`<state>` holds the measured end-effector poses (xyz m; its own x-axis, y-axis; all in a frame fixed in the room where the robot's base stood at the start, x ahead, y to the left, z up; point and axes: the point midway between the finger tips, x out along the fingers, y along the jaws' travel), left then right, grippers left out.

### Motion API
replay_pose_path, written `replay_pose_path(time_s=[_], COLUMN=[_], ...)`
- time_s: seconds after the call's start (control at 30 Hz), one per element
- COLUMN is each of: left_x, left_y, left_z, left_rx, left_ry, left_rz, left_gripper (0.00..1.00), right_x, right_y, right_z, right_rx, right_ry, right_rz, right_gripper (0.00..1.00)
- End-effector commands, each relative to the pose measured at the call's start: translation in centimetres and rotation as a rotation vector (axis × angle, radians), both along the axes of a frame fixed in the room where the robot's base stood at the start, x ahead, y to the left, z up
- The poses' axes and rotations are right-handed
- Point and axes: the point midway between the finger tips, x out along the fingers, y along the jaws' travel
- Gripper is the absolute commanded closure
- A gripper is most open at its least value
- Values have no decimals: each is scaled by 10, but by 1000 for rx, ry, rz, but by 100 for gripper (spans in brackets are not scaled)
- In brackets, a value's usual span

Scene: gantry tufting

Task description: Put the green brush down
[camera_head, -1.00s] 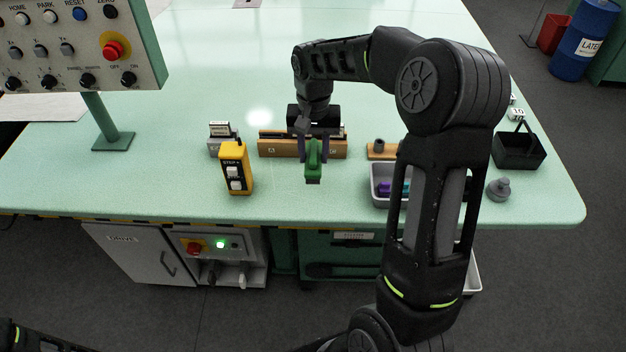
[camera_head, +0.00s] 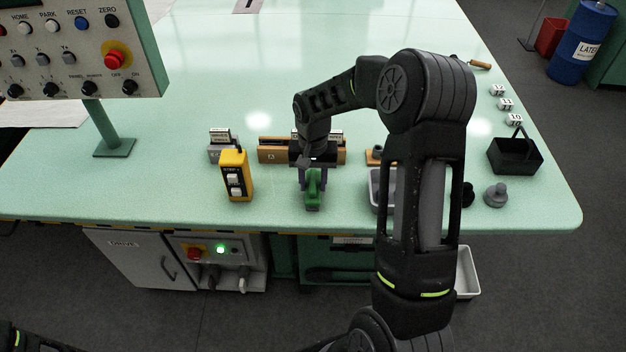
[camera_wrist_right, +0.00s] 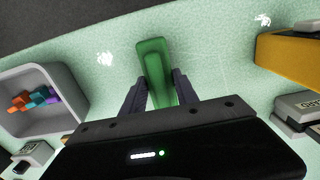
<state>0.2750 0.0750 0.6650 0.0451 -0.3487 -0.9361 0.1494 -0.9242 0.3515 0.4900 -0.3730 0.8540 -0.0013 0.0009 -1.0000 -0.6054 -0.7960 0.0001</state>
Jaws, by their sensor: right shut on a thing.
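The green brush (camera_head: 312,190) is between the fingers of my right gripper (camera_head: 313,176), near the front edge of the mint-green table (camera_head: 270,210). In the right wrist view the green brush (camera_wrist_right: 156,75) lies between the two dark fingers of the right gripper (camera_wrist_right: 162,90), which is shut on it. The brush is low over the tabletop; I cannot tell whether it touches the surface. My left gripper is not in view; only a bit of my left arm shows at the bottom left of the head view.
A yellow pendant (camera_head: 236,176) stands left of the brush. A wooden rack (camera_head: 272,151) is behind it. A grey tray (camera_wrist_right: 38,100) with coloured pieces is on the other side. A black basket (camera_head: 514,156) and a grey knobbed piece (camera_head: 496,195) are farther right.

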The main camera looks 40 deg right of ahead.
Motion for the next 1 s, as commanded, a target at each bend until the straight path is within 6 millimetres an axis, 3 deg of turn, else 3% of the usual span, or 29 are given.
replay_pose_path(time_s=[0.3,0.33,0.57,1.0], left_x=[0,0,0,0], left_y=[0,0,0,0], left_z=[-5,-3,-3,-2], left_rx=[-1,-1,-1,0], left_ry=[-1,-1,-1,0], left_rz=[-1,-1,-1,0], left_gripper=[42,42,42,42], right_x=[0,0,0,1], right_y=[0,0,0,0], right_z=[-5,-3,-3,7], right_rx=[-1,-1,0,-2], right_ry=[-1,-1,0,-4], right_rz=[1,0,0,0], right_gripper=[100,62,43,42])
